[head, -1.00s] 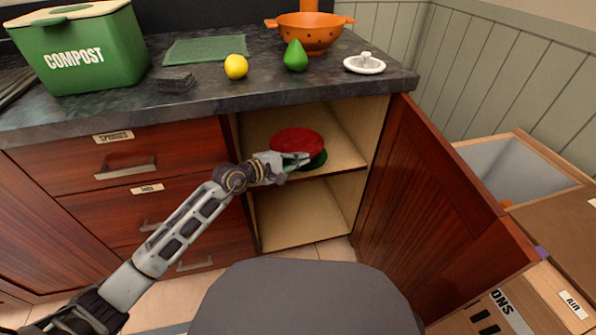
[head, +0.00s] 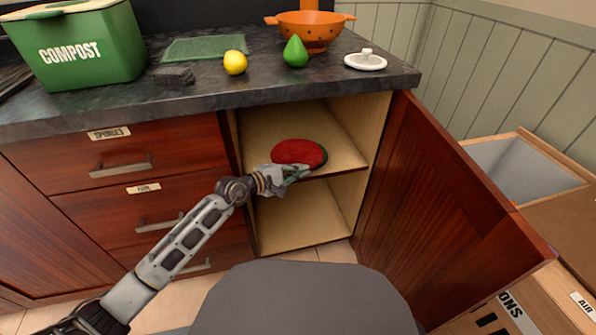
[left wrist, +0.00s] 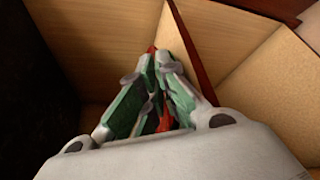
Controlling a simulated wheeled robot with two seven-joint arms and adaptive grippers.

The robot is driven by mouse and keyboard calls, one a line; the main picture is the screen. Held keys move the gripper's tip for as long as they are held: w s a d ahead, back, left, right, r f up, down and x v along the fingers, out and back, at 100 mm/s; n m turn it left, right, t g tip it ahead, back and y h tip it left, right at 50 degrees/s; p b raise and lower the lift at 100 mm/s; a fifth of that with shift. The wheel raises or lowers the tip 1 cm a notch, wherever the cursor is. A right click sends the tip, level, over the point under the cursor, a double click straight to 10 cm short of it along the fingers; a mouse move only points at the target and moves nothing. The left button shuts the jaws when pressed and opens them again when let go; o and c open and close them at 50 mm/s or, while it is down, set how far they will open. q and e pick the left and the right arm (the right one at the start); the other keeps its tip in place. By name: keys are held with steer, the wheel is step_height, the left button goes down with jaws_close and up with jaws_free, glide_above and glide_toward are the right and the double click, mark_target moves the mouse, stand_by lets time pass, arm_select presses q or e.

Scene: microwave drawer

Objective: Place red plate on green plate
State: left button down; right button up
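The red plate (head: 297,152) lies on the upper cabinet shelf, tilted slightly or lying nearly flat over the green plate (head: 323,157). Only a thin green rim shows at its right; the rest is covered. My left gripper (head: 296,172) is just in front of and below the red plate's near edge, at the shelf's front edge. It appears apart from the plate. In the left wrist view my left gripper (left wrist: 158,62) has its fingertips close together, with no plate held beyond them. A small red patch shows between the fingers; I cannot tell what it is. My right gripper is not in view.
The shelf (head: 258,135) has free room left of the plates. The open cabinet door (head: 440,190) stands at the right. The countertop (head: 210,90) above holds a compost bin (head: 90,50), lemon (head: 235,63), green pear (head: 295,52), orange colander (head: 308,32) and white lid (head: 365,61).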

arm_select(q)
steer(key=shift+f, duration=0.2)
steer(key=c, duration=1.6)
jaws_free()
steer(key=shift+f, duration=0.1)
steer(key=shift+c, duration=0.2)
steer(key=shift+r, duration=0.2)
steer(key=p+v, duration=0.2)
steer(key=v, duration=1)
steer(key=shift+r, duration=0.1)
